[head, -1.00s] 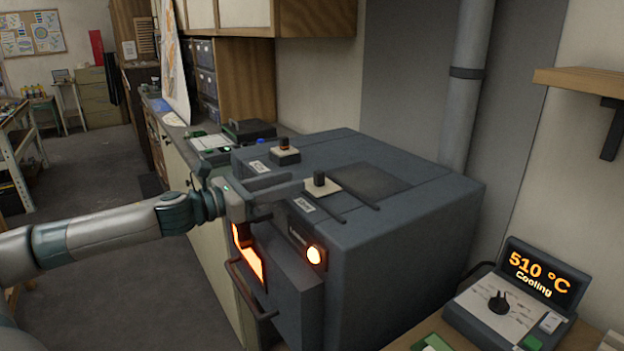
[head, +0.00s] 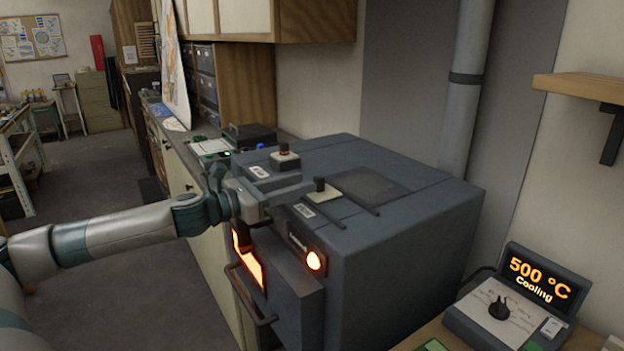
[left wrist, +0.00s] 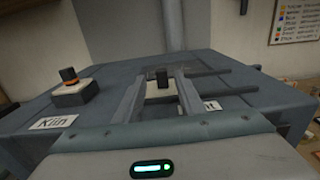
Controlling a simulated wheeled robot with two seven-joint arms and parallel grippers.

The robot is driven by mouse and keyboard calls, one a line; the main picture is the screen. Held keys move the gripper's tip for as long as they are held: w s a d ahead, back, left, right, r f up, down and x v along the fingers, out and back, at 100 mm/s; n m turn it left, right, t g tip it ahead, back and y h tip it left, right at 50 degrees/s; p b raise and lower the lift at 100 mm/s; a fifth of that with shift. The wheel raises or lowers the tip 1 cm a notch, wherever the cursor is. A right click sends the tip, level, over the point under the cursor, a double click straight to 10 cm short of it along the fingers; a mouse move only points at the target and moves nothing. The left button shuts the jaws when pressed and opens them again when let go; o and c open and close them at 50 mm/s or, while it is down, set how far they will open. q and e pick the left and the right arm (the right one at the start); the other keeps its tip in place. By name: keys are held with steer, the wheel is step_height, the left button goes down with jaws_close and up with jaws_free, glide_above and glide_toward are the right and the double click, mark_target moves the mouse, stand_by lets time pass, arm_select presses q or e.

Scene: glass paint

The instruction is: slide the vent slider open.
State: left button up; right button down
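The vent slider (head: 325,194) is a pale plate with a dark upright knob, between dark rails on top of the grey kiln (head: 400,240). In the left wrist view the slider's knob (left wrist: 162,78) stands at the middle, near the fingertips. My left gripper (head: 292,195) reaches in from the left over the kiln's front edge. In the left wrist view its two fingers (left wrist: 160,75) are apart, one on each side of the slider, with gaps to the knob. Whether the fingertips are level with the knob is unclear. My right gripper is not in view.
The kiln's front shows a glowing opening (head: 248,262) and a handle (head: 245,290). A controller (head: 515,300) reads 500 °C, Cooling. A shelf (head: 585,88) juts from the right wall.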

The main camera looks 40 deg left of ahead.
mark_target(316, 180)
arm_select(q)
steer(key=shift+w+d+r+p, duration=0.15)
steer(key=shift+w+d+p, duration=0.25)
steer(key=shift+w, duration=0.25)
steer(key=shift+w+r+p, duration=0.1)
steer(key=shift+w+p, duration=0.35)
steer(key=shift+p, duration=0.15)
steer(key=shift+w+d+p, duration=0.3)
steer(key=shift+w+p, duration=0.2)
steer(key=shift+w, duration=0.05)
steer(key=shift+w+d+f, duration=0.15)
steer(key=shift+w+f, duration=0.05)
steer(key=shift+w, duration=0.1)
steer(key=shift+c, duration=0.6)
jaws_close()
steer(key=shift+d, duration=0.15)
